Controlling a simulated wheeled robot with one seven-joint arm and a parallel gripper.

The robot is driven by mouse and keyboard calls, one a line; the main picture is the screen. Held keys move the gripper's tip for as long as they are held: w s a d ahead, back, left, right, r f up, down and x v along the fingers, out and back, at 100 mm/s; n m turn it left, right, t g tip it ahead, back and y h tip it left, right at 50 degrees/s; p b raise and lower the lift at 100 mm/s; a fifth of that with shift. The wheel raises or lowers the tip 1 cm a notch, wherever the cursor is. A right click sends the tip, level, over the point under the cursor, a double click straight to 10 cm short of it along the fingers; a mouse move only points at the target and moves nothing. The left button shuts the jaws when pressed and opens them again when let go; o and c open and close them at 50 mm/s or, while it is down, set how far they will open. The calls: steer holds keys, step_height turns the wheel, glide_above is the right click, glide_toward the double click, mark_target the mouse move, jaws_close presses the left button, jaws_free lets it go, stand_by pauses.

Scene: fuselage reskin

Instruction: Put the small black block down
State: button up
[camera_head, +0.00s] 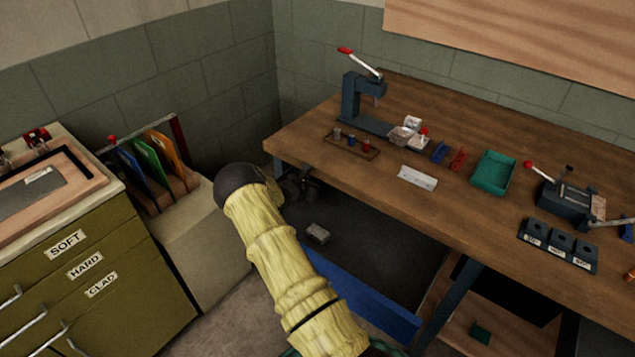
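My arm, in a yellow quilted sleeve, reaches up from the bottom middle and ends in a dark rounded joint. Dark parts beside that joint, just below the table's left front corner, look like my gripper (299,188). They are small and in shadow, so I cannot tell whether the fingers are open or shut. I cannot make out a small black block there or elsewhere; a dark block would blend with the shadow. A small grey block (317,233) lies lower down, on the dark surface under the table.
The wooden workbench (300,142) holds a lever press (352,100), a small rack (351,144), a white labelled strip (417,178), a green tray (493,172) and a black labelled block holder (558,246). An olive drawer cabinet (110,290) and upright coloured folders (150,165) stand left.

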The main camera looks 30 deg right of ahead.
steer(key=o, duration=1.3)
steer(key=shift+s+f, duration=0.1)
steer(key=shift+f, duration=0.2)
steer(key=shift+o, duration=0.2)
steer(key=shift+r+p, duration=0.55)
steer(key=shift+r, duration=0.2)
steer(key=v, duration=1.2)
steer(key=s+a+r+m+y, duration=0.4)
steer(key=s+a+m, duration=0.3)
steer(key=s, duration=0.2)
steer(key=s+a+r+m+g+y, duration=0.1)
steer(key=s+a+r+m+y, duration=0.3)
steer(key=s+a+m, duration=0.3)
steer(key=s+a+r+m+y, duration=0.4)
steer(key=s+a+r+m, duration=0.2)
steer(key=s, duration=0.5)
steer(key=shift+s+a+r+m+g+y, duration=0.25)
steer(key=shift+s+a+m+g+y, duration=0.15)
steer(key=shift+a+m, duration=0.4)
